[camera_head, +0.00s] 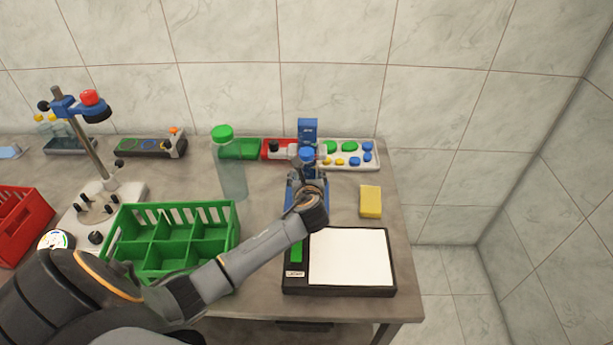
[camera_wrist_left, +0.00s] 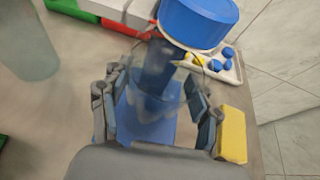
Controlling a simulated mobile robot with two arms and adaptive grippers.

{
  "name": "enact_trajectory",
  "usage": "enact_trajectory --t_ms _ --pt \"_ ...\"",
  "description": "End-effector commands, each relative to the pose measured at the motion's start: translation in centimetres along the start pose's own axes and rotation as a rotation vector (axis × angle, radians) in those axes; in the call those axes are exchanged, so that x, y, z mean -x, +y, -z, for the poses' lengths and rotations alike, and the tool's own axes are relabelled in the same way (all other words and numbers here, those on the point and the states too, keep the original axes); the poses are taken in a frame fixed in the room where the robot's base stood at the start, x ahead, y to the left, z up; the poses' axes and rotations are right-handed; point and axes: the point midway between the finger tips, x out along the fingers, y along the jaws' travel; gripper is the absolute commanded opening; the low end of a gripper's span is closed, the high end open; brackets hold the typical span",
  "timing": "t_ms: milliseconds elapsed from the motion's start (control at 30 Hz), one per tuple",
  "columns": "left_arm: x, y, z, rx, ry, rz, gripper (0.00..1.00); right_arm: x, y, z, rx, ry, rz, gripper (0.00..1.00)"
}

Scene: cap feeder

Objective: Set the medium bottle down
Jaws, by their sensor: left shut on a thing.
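My left gripper (camera_head: 307,174) is over the blue stand (camera_head: 292,195) at the back of the table, partly hidden by my wrist. In the left wrist view its fingers (camera_wrist_left: 157,88) are shut around a clear bottle body, the medium bottle (camera_wrist_left: 152,106). The bottle is over the blue base plate (camera_wrist_left: 160,132). Whether its bottom touches the plate is hidden. A round blue part (camera_wrist_left: 198,22) shows large above it, and as a small blue top (camera_head: 307,155) in the head view; I cannot tell whether it belongs to the stand. My right gripper is not in view.
A tall clear bottle with a green cap (camera_head: 223,132) stands left of the stand. A green divided crate (camera_head: 122,222) is at front left. A black-framed white pad (camera_head: 350,256) lies in front and a yellow block (camera_head: 370,201) to the right. A cap tray (camera_head: 376,162) is behind.

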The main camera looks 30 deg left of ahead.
Motion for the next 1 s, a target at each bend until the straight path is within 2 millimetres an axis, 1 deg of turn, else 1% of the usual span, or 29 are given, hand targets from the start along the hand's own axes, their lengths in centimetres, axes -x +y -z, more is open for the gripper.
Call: enact_trajectory --t_ms 400,433,533,867,933,1000 --pt "-0.28 -0.03 0.39 0.002 -0.006 0.001 0.10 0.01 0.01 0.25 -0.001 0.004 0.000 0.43" --pt "-0.30 0.00 0.61 0.001 -0.003 0.000 0.64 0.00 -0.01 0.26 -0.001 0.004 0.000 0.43" --pt "-0.28 0.00 0.57 0.001 -0.003 0.000 0.84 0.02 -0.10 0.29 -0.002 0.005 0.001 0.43" --pt "-0.25 0.00 0.49 0.001 -0.003 0.000 0.85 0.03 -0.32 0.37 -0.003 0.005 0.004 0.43" --pt "-0.11 -0.02 0.24 0.001 -0.003 0.001 0.85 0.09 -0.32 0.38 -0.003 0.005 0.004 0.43" --pt "0.47 -0.05 0.37 0.000 -0.003 0.002 0.85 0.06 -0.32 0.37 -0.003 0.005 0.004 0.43"
